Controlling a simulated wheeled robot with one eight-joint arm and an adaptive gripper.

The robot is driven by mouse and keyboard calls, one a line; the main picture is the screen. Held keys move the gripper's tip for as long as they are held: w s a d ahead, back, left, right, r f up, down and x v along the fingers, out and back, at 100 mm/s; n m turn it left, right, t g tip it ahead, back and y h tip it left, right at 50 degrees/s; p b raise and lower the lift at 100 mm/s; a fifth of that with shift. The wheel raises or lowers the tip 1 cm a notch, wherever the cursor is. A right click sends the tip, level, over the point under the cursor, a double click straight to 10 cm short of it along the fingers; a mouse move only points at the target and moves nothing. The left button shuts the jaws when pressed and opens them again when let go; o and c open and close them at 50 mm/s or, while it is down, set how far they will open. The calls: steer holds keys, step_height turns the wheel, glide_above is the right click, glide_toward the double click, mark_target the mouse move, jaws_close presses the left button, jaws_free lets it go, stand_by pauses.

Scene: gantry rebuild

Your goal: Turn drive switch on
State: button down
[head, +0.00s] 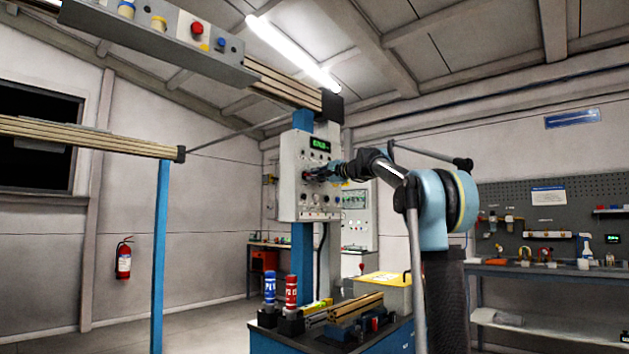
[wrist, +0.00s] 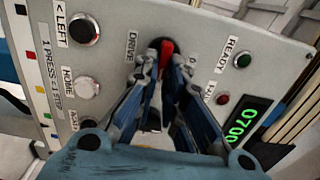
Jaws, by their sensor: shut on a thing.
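The control panel (head: 292,170) is a light grey box on a blue post, with a green display near its top. The drive switch (wrist: 167,52) has a red lever on a dark round base, beside the printed word DRIVE in the wrist view. My gripper (head: 318,174) reaches the panel front from the right in the head view. In the wrist view my gripper (wrist: 163,66) has its two blue fingers closed around the red lever. The fingers hide part of the switch and some of the panel below it.
Near the switch are a black LEFT button (wrist: 84,29), a white HOME button (wrist: 88,89), a green READY lamp (wrist: 243,61), a red lamp (wrist: 222,99) and a green display (wrist: 242,121). A bench (head: 340,339) with red and blue bottles stands below the panel.

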steer(key=shift+w+d+f, duration=0.1)
steer(key=shift+d, duration=0.05)
steer(key=c, duration=1.7)
jaws_free()
steer(key=shift+w+f, duration=0.1)
steer(key=v, duration=1.2)
